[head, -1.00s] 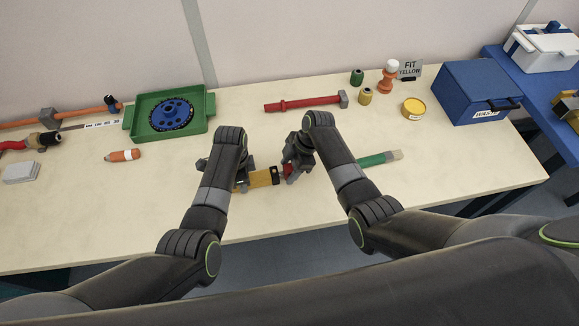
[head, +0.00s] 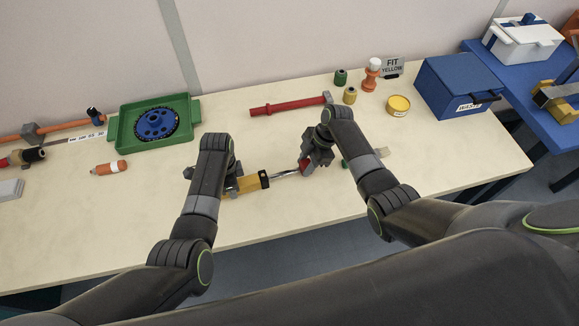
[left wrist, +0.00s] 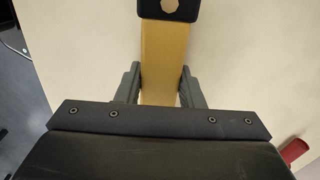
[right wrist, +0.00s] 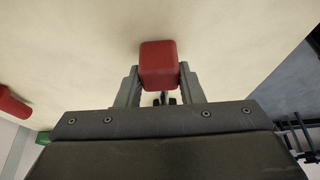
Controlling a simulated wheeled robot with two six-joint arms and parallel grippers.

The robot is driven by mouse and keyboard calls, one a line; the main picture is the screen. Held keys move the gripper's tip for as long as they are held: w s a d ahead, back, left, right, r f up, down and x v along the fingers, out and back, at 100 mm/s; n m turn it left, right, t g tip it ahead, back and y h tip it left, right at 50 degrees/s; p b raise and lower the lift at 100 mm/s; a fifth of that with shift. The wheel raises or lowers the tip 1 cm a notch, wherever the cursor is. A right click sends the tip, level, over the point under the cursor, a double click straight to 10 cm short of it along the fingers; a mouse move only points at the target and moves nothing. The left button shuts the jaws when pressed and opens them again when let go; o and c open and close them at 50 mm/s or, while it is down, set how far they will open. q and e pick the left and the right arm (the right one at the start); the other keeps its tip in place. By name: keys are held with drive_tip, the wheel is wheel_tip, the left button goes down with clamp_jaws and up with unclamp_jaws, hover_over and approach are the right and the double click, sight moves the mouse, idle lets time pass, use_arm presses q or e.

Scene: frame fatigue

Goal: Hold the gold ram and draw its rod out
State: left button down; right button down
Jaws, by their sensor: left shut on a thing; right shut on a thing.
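The gold ram (head: 250,184) lies on the table, its black end collar (head: 264,179) facing right. My left gripper (head: 232,186) is shut on the gold body; the left wrist view shows the body (left wrist: 161,60) between both fingers. A bright metal rod (head: 286,174) sticks out of the collar towards my right gripper (head: 306,168). That gripper is shut on the red end piece (head: 303,166) of the rod, which also shows as a red block (right wrist: 158,62) between the fingers in the right wrist view. My left arm hides part of the ram.
A red rod with a grey head (head: 290,105) lies behind the grippers. A green tray with a blue wheel (head: 190,112) stands back left, an orange stub (head: 108,168) near it. Small jars and a blue waste box (head: 452,85) are back right.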

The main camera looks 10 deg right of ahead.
use_arm(q)
drive_tip(key=shift+s+a+f, duration=0.1)
drive_tip(key=shift+a+f, duration=0.1)
use_arm(e)
drive_tip(key=shift+d, duration=0.5)
drive_tip(key=c, duration=1)
unclamp_jaws()
drive_tip(key=shift+o, duration=0.2)
use_arm(q)
drive_tip(key=shift+d, duration=0.1)
use_arm(e)
drive_tip(key=shift+r, duration=0.25)
use_arm(q)
drive_tip(key=shift+d, duration=0.1)
use_arm(e)
drive_tip(key=v, duration=1.1)
drive_tip(key=shift+r, duration=0.3)
drive_tip(key=shift+s+d, duration=0.1)
